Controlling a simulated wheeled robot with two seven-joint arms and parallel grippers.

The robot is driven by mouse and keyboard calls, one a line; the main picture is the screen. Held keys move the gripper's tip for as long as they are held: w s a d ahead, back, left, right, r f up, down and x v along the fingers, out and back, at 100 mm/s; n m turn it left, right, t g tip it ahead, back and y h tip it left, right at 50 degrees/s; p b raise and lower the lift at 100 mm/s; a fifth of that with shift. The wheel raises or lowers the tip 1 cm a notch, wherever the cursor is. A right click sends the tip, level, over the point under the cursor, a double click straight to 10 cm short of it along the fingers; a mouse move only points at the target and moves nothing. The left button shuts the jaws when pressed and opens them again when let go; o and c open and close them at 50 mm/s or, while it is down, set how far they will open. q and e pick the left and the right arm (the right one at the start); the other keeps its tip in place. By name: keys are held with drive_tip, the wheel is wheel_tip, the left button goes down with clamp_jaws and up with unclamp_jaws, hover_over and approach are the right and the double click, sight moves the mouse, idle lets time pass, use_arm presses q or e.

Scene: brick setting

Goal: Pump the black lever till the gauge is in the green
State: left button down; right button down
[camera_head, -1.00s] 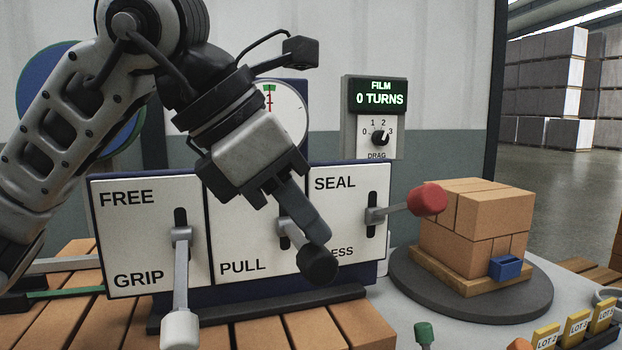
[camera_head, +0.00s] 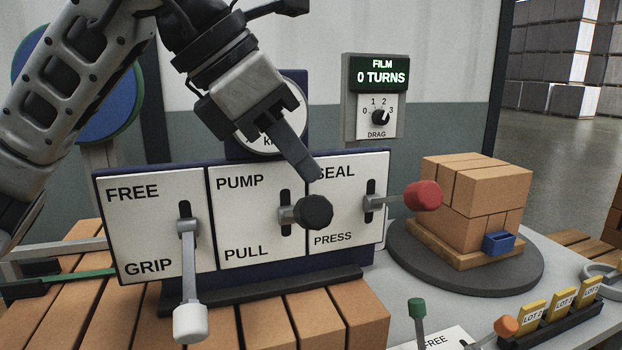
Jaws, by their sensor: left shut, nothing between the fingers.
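The black lever (camera_head: 313,212) sticks out of the middle panel, marked PUMP above and PULL below, about halfway along its slot. My left gripper (camera_head: 312,172) is shut and empty. Its fingertips are just above the black knob; I cannot tell whether they touch it. The gauge (camera_head: 296,118) behind is mostly hidden by my left gripper, so its needle and green zone do not show. My right gripper is not in view.
A white-knobbed lever (camera_head: 190,320) hangs low at FREE/GRIP. A red-knobbed lever (camera_head: 422,196) stands mid-slot at SEAL/PRESS. The film display (camera_head: 375,77) reads 0 TURNS. Small green and orange knobs are at the front.

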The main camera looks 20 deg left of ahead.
use_arm(q)
drive_tip(key=shift+w+r, duration=0.1)
drive_tip(key=shift+r, duration=0.05)
drive_tip(key=r+p, duration=0.1)
drive_tip(key=w+a+r+p, duration=0.1)
drive_tip(key=r+p, duration=0.2)
drive_tip(key=shift+w+a+r, duration=0.2)
drive_tip(key=shift+w+r, duration=0.05)
drive_tip(key=shift+w, duration=0.15)
idle(0.4)
idle(0.3)
